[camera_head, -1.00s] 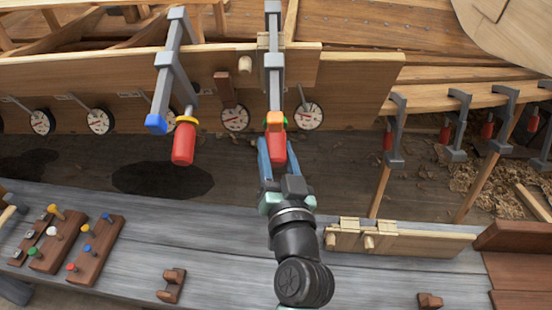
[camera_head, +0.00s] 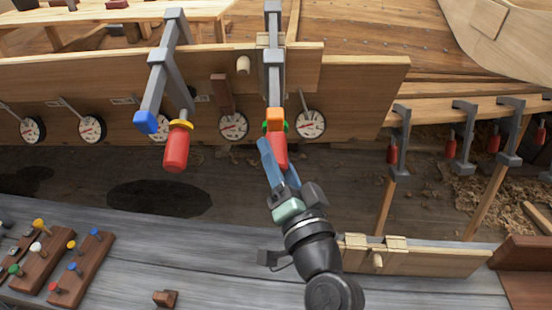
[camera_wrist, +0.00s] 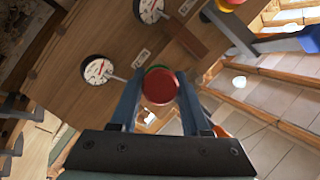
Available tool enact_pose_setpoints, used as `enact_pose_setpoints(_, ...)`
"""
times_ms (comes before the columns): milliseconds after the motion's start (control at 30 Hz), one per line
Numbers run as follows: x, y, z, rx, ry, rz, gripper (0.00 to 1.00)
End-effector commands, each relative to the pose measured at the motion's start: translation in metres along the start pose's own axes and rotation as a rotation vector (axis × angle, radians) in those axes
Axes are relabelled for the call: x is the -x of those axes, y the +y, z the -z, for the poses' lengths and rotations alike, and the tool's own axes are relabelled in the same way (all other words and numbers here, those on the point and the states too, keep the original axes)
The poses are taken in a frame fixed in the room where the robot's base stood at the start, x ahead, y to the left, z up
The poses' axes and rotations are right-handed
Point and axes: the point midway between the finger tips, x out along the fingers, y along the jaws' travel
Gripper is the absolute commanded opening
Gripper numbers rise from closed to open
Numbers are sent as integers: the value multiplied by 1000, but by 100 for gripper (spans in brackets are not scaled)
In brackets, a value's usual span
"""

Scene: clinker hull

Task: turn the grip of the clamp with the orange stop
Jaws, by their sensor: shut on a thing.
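The clamp with the orange stop (camera_head: 275,114) hangs upright on the plank at the middle of the head view. Its grey bar runs down to the orange block, with a green collar and a red grip (camera_head: 279,148) below. My gripper (camera_head: 278,160) reaches up from below right, its blue fingers shut on the red grip. In the wrist view the grip's round red end (camera_wrist: 159,87) sits between the two fingers (camera_wrist: 160,98), with a sliver of the green collar behind it. The fingers partly hide the grip in the head view.
A second clamp with a blue stop (camera_head: 146,122), yellow collar and red grip (camera_head: 176,150) stands just left. Round dials (camera_head: 311,124) line the plank. Smaller clamps (camera_head: 399,140) hang at right. The bench (camera_head: 190,250) below holds peg racks (camera_head: 85,268).

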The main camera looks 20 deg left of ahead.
Motion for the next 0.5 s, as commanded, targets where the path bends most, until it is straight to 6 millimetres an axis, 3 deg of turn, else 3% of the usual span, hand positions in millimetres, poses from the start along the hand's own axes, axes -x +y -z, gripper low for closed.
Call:
enact_pose_setpoints(300, 0, 0, 0, -2, 0, -1, 0)
enact_pose_setpoints(333, 0, 0, 0, -2, 0, -1, 48)
enact_pose_setpoints(500, 0, 0, 0, -1, 0, -1, 76)
